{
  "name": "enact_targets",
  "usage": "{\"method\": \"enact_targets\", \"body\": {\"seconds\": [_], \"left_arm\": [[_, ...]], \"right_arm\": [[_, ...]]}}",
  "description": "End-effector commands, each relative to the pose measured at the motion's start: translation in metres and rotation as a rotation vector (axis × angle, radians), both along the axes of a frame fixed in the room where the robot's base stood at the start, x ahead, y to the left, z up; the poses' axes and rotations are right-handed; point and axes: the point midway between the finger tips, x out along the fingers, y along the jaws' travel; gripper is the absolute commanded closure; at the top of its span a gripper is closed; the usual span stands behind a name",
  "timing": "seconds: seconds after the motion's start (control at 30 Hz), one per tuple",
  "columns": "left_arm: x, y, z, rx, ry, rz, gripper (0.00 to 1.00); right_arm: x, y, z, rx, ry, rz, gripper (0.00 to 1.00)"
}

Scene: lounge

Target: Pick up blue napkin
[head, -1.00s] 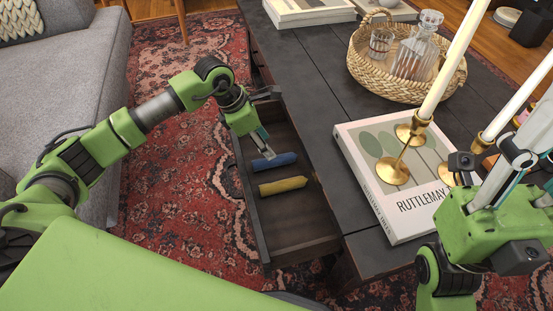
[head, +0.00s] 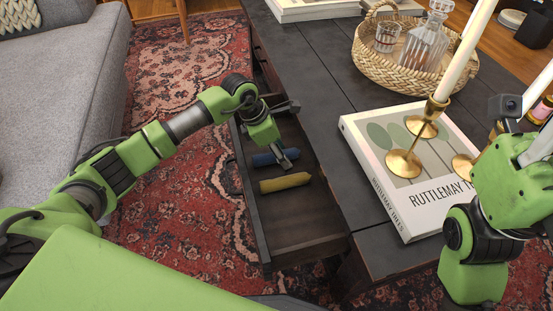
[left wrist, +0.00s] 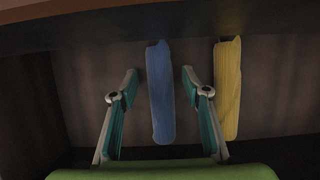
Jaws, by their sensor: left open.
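The blue napkin (head: 275,157) is a rolled cloth lying in the open drawer (head: 300,219) of the dark table. In the left wrist view the blue napkin (left wrist: 160,92) lies between the two fingers of my left gripper (left wrist: 157,88), which is open, with a gap on both sides. In the head view my left gripper (head: 281,158) is over the drawer at the napkin and hides part of it. My right arm is at the right edge of the head view, and its fingers are not in view.
A yellow rolled napkin (head: 285,182) lies beside the blue one; it also shows in the left wrist view (left wrist: 228,90). On the table (head: 330,75) are a book (head: 440,210) with brass candle holders (head: 404,163) and a woven tray (head: 375,72) with a decanter (head: 424,45). A sofa (head: 70,80) is at left.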

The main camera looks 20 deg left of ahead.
Motion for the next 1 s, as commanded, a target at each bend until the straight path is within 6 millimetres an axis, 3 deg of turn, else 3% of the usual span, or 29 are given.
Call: {"method": "enact_targets", "body": {"seconds": [0.47, 0.5, 0.63, 0.67, 1.0], "left_arm": [[-0.0003, 0.0001, -0.0019, 0.001, 0.001, 0.000, 0.57], [-0.0003, 0.0001, -0.0022, 0.001, 0.001, 0.000, 0.59], [-0.0003, 0.0001, -0.0020, 0.001, 0.001, 0.000, 0.93], [-0.0003, 0.0001, -0.0020, 0.001, 0.001, 0.000, 0.97], [-0.0003, 0.0000, -0.0009, 0.000, 0.000, 0.000, 0.97]], "right_arm": [[0.0000, 0.0001, -0.0001, 0.000, 0.000, 0.000, 0.58], [0.0000, 0.0001, 0.0000, 0.000, 0.000, 0.000, 0.58], [0.0001, 0.0001, 0.0000, 0.000, 0.001, 0.000, 0.58], [0.0001, 0.0001, 0.0000, 0.000, 0.001, 0.000, 0.58], [-0.0001, 0.0001, 0.0006, 0.000, 0.000, 0.001, 0.58]]}}
